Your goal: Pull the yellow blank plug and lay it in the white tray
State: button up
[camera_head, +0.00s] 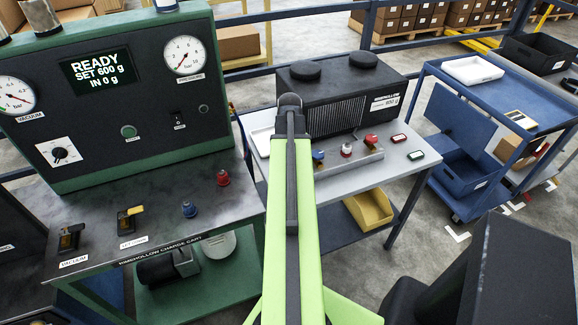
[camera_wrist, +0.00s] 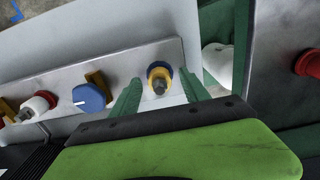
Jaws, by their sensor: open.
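In the wrist view a round fitting with a yellow collar, a blue ring and a metal stem (camera_wrist: 159,77) sits on a metal block (camera_wrist: 125,68); I take it as the yellow blank plug. My gripper (camera_wrist: 162,82) is open, with one green finger on either side of it. I cannot tell whether either finger touches it. In the head view my arm hides this fitting and the fingertips. A white tray (camera_head: 472,69) lies on the blue trolley at right. Another white tray-like piece (camera_head: 262,141) lies on the grey table, partly behind my arm.
Beside the fitting are a blue knob (camera_wrist: 88,97) and a red-and-white fitting (camera_wrist: 36,106). A black finned unit (camera_head: 345,95) stands behind the block. The green charge cart (camera_head: 130,95) is left, with a red cap (camera_head: 223,178). A yellow bin (camera_head: 369,209) is below the table.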

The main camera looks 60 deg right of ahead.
dwell(0.4)
grip_shut()
dwell(0.4)
jog(key=shift+r+p, duration=3)
